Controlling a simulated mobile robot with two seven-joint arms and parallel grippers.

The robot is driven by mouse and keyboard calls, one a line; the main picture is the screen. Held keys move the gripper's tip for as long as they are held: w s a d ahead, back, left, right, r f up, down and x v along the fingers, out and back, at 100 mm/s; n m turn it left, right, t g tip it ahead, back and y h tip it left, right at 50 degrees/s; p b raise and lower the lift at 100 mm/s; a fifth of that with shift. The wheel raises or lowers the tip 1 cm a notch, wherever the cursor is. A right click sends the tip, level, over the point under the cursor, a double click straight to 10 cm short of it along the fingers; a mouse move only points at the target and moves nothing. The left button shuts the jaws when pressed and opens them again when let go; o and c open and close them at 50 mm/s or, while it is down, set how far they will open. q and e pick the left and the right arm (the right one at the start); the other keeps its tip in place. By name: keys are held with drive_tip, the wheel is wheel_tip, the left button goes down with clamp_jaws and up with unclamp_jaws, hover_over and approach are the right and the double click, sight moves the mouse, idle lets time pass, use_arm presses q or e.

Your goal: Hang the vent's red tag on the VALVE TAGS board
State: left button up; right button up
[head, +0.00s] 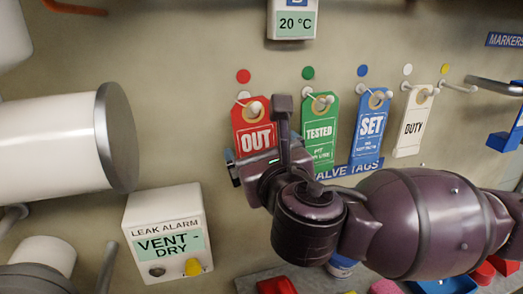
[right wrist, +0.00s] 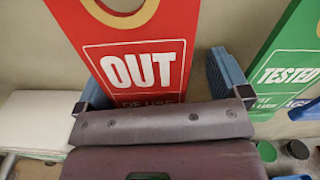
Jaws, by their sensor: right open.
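The red tag reading OUT (head: 254,135) hangs by its hole from a peg on the VALVE TAGS board (head: 350,171), under a red dot. My right gripper (head: 262,163) is at the tag's lower part and hides some of it. In the right wrist view the red tag (right wrist: 140,65) lies between the two blue-padded fingers. The right gripper (right wrist: 160,85) is open, with a gap visible between the tag and the right finger. The tag's lower end is hidden behind the gripper body. My left gripper is not in view.
A green TESTED tag (head: 319,130), a blue SET tag (head: 371,128) and a white DUTY tag (head: 412,122) hang to the right. A leak alarm box (head: 168,233) reads VENT - DRY. A white cylinder (head: 60,145) juts in at left. Small coloured items lie below.

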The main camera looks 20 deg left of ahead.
drive_tip(key=v, duration=1)
drive_tip(key=w+d+f+m+g+h, duration=0.15)
drive_tip(key=d+f+m+h, duration=0.25)
drive_tip(key=d+f+m, duration=0.8)
drive_tip(key=w+d+f+m+g+h, duration=0.1)
drive_tip(key=d+f+m+g+h, duration=0.35)
drive_tip(key=m, duration=1.25)
drive_tip(key=s+d+f+m+g+h, duration=0.3)
drive_tip(key=s+d+f+m+g, duration=0.2)
drive_tip(key=s+d+f+m, duration=1.3)
drive_tip(key=w+f+n+t+y, duration=0.1)
drive_tip(key=w+f+n+t, duration=0.1)
drive_tip(key=w+f+t, duration=0.5)
drive_tip(key=shift+w+d+f+n+t, duration=0.35)
drive_tip(key=shift+w+f, duration=0.7)
drive_tip(key=shift+f, duration=1.9)
drive_tip(key=shift+a, duration=0.15)
